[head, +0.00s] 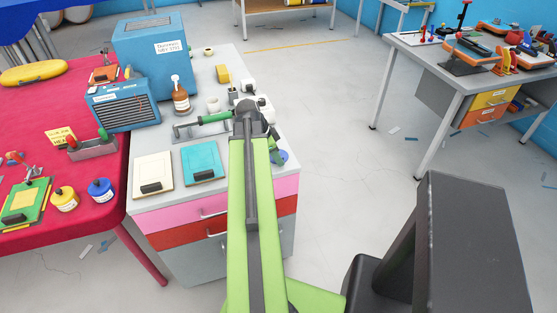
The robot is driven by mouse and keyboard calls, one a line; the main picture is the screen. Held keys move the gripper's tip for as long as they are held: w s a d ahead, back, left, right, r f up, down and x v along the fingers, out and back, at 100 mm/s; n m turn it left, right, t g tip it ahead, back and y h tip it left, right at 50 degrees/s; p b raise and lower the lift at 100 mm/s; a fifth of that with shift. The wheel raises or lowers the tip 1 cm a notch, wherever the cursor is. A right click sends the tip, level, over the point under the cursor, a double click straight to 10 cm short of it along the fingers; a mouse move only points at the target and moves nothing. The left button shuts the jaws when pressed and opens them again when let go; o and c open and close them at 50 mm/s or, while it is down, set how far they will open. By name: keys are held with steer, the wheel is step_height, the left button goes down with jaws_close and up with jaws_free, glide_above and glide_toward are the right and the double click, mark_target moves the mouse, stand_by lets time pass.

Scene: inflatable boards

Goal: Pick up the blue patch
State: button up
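My gripper (275,143) is at the end of my green arm, over the right part of the grey cabinet top. The arm partly covers it, and I cannot tell whether its fingers are open or shut. A small round blue piece (282,156) shows just below and beside it, partly hidden; I cannot tell whether they touch. A teal-blue square sheet (203,155) lies on the cabinet top left of my arm, with a dark block on its near edge. A cream square sheet (152,168) with a similar block lies to its left. Which one is the blue patch is unclear.
The cabinet top (182,201) also holds a brown bottle (181,101), a green-handled roller (214,118) and small cups. A blue machine (152,55) stands behind. A red table (90,215) adjoins at left. Open floor lies right, before another workbench (450,80).

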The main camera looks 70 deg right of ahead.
jaws_close()
steer(key=shift+r, duration=0.15)
step_height(320, 180, up, 10)
steer(key=p, duration=1)
